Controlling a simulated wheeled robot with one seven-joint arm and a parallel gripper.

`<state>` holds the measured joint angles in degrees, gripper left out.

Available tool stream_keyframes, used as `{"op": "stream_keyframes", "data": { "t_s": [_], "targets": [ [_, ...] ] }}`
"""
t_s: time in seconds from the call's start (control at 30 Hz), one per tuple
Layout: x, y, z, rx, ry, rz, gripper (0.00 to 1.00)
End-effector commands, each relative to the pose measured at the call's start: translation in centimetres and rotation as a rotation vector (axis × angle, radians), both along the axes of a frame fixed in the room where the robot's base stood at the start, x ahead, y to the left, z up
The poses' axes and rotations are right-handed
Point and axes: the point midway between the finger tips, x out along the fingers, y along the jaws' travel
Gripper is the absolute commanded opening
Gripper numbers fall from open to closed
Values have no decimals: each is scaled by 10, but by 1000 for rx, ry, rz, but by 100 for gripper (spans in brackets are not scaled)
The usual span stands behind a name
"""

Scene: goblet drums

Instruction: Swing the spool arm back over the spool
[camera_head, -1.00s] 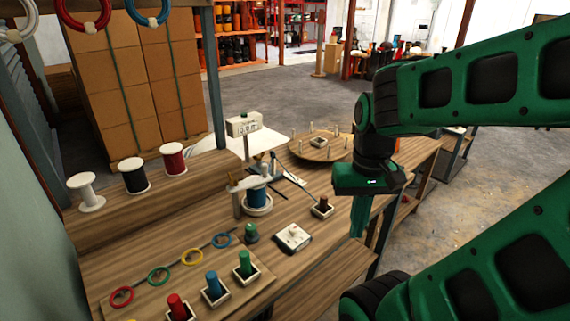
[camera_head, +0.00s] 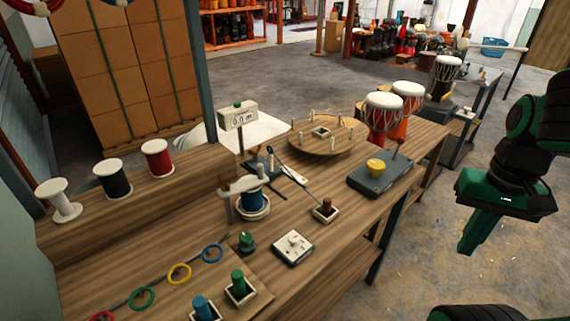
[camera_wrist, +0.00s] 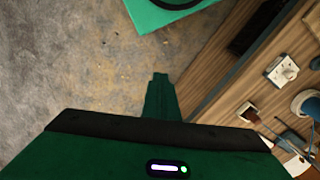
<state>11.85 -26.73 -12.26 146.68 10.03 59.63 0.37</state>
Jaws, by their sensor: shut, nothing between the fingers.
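The blue spool (camera_head: 252,206) stands upright on a pale round base on the workbench. The pale spool arm (camera_head: 243,184) reaches from a short post at the left across the spool's top; from this angle I cannot tell how exactly it is centred. My gripper (camera_head: 469,248) is shut and empty, pointing down over the floor to the right of the bench, well apart from the spool and arm. In the wrist view my fingertips (camera_wrist: 160,78) are together above bare floor. The blue spool (camera_wrist: 308,104) shows cut off at that view's right edge.
On the bench are a white knob box (camera_head: 293,247), a green knob (camera_head: 245,242), a brown peg in a tray (camera_head: 325,210), a grey block with yellow button (camera_head: 381,176), a pegged round board (camera_head: 325,138) and a display box (camera_head: 238,116). Drums (camera_head: 383,117) stand behind.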

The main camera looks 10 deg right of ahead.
Motion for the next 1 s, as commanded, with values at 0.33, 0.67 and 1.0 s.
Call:
{"op": "stream_keyframes", "data": {
  "t_s": [0.33, 0.67, 1.0],
  "targets": [
    [-7, 1, 4, 1, -11, 15, 0],
    [99, 48, 24, 10, -183, 802, 0],
    [213, 202, 59, 10, -595, 2005, 0]
  ]
}}
